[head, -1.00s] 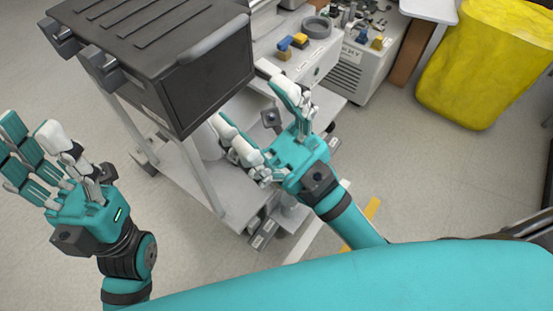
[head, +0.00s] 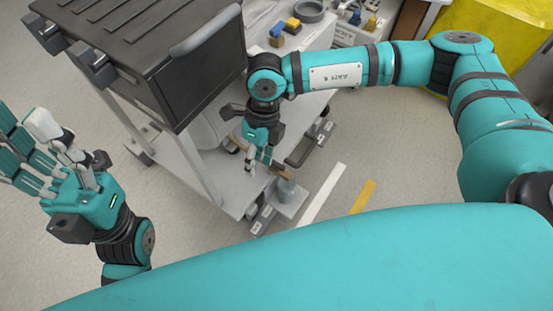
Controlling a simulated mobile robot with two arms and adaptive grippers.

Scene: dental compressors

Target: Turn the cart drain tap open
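The white cart (head: 205,188) stands at centre with a dark box on top. My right gripper (head: 260,165) reaches down beside the cart's right side, close to the lower shelf. A small brownish bar (head: 281,172) shows right at its fingers; I cannot tell whether this is the drain tap's handle or whether the fingers touch it. The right fingers are small and partly hidden by the hand, so their closure is unclear. My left gripper (head: 45,150) is at the far left, open and empty, its fingers spread. No drain tap can be made out clearly.
The dark box (head: 150,60) overhangs the cart's left part. A grey cylinder (head: 288,198) and small labelled grey blocks (head: 262,219) stand low by the cart. A yellow bin (head: 500,35) is at upper right. The floor with white and yellow strips (head: 362,197) is clear.

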